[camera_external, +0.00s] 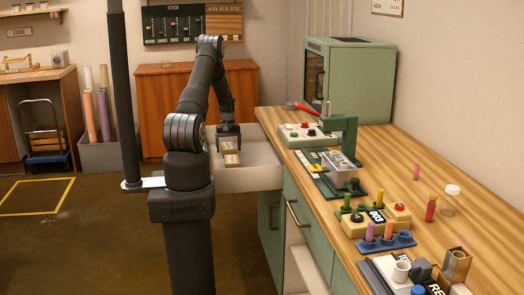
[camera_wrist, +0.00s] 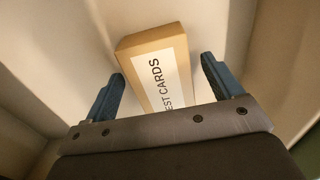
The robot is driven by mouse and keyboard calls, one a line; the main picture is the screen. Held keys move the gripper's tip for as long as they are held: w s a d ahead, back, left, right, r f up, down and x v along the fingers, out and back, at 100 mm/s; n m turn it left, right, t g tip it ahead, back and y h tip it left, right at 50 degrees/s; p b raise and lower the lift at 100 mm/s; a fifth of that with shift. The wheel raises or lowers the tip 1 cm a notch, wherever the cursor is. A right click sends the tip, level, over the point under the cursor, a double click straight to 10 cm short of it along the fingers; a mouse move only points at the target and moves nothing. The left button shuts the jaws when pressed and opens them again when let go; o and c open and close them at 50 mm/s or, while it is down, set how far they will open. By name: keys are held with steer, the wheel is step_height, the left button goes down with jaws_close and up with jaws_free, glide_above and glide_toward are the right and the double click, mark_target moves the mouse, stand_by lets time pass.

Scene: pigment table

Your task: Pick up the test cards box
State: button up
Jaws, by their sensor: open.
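The test cards box (camera_wrist: 153,52) is a tan box with a white label reading "EST CARDS" in the wrist view. It lies between the two blue fingers of my open gripper (camera_wrist: 163,88), with a gap visible on each side. My gripper's body hides the near end of the box. In the external view, the box (camera_external: 230,151) sits inside an open, pale drawer (camera_external: 262,178), with my gripper (camera_external: 229,131) just over its far end.
A wooden worktop (camera_external: 455,152) on the right holds a green press (camera_external: 345,140), a button panel (camera_external: 305,132), pigment tubes in a blue rack (camera_external: 386,241) and a glass jar (camera_external: 450,200). A green cabinet oven (camera_external: 350,75) stands at the back.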

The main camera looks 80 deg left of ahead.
steer(key=shift+f, duration=0.75)
steer(key=c, duration=1.2)
steer(key=shift+o, duration=0.2)
steer(key=shift+r, duration=0.2)
